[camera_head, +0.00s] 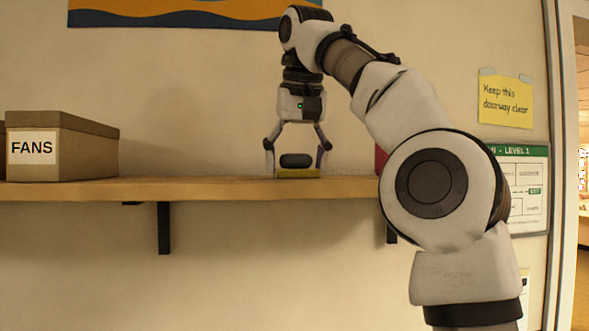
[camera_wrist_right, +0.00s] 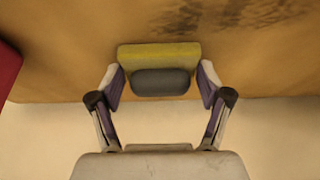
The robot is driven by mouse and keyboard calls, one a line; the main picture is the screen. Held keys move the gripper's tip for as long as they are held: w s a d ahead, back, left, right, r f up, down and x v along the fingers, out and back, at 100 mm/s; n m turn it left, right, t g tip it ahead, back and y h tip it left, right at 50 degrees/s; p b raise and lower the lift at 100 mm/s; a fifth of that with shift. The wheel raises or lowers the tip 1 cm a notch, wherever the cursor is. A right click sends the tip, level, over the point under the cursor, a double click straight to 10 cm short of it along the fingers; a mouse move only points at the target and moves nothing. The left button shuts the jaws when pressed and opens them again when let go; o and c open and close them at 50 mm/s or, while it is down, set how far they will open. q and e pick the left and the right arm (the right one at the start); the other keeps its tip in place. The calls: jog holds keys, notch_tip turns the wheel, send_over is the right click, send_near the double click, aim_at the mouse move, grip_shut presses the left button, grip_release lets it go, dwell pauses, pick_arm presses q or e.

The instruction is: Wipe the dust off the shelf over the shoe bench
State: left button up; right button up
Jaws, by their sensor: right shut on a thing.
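The wooden shelf (camera_head: 200,189) runs along the wall on dark brackets. My right gripper (camera_head: 297,160) points down over it, shut on the dark grip of a yellow wiping block (camera_head: 298,173). The block is at the shelf top and looks to be touching it. In the right wrist view the yellow block (camera_wrist_right: 158,53) and its dark grip (camera_wrist_right: 161,82) sit between the two fingers. A dark dusty smudge (camera_wrist_right: 208,14) lies on the shelf beyond the block, toward the upper right. My left gripper is not in view. The shoe bench is not in view.
A cardboard box labelled FANS (camera_head: 88,150) stands on the shelf at the left. A red object (camera_head: 381,160) stands right of my gripper, mostly hidden by my arm; it also shows in the wrist view (camera_wrist_right: 7,70). The shelf between box and gripper holds no objects.

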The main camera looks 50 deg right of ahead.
jog(key=shift+s+a+f+b, duration=0.2)
jog(key=shift+s+a+b, duration=0.3)
jog(key=shift+s+b, duration=0.2)
jog(key=shift+s+a+r, duration=0.25)
jog(key=shift+a, duration=0.1)
notch_tip(320, 180, up, 6)
jog(key=p, duration=0.6)
jog(key=shift+d, duration=0.1)
jog(key=shift+r, duration=0.1)
notch_tip(320, 180, up, 3)
jog(key=p, duration=0.3)
jog(key=shift+s, duration=0.1)
jog(key=shift+w, duration=0.2)
